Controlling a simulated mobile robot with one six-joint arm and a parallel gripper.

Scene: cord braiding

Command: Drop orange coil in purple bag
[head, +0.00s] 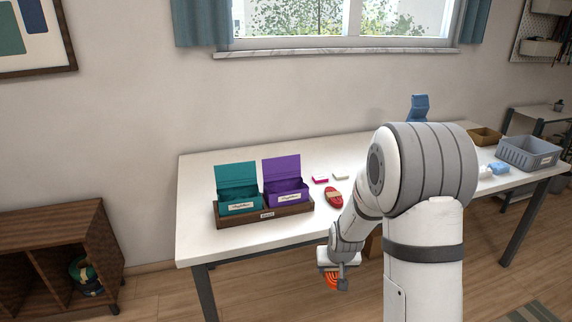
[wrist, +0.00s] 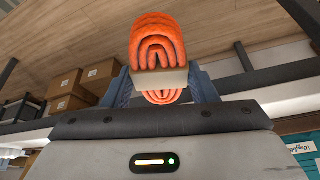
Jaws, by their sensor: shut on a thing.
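The orange coil (wrist: 158,38) is held between the fingers of my gripper (wrist: 160,82), with a pale band around its middle. In the head view the orange coil (head: 331,283) shows below my gripper (head: 337,272), in front of the table's front edge and low against the floor. The purple bag (head: 286,188) stands upright with its flap raised, in the right half of a dark wooden tray (head: 265,217) on the table. My gripper is to the right of the bag and nearer the camera, well apart from it. The bag's inside is largely hidden.
A teal bag (head: 238,207) with a raised flap stands left of the purple one. A red coil (head: 334,198) and small pink (head: 320,179) and white (head: 340,177) pieces lie right of the tray. A grey bin (head: 528,155) is far right. The table's (head: 215,246) front left is clear.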

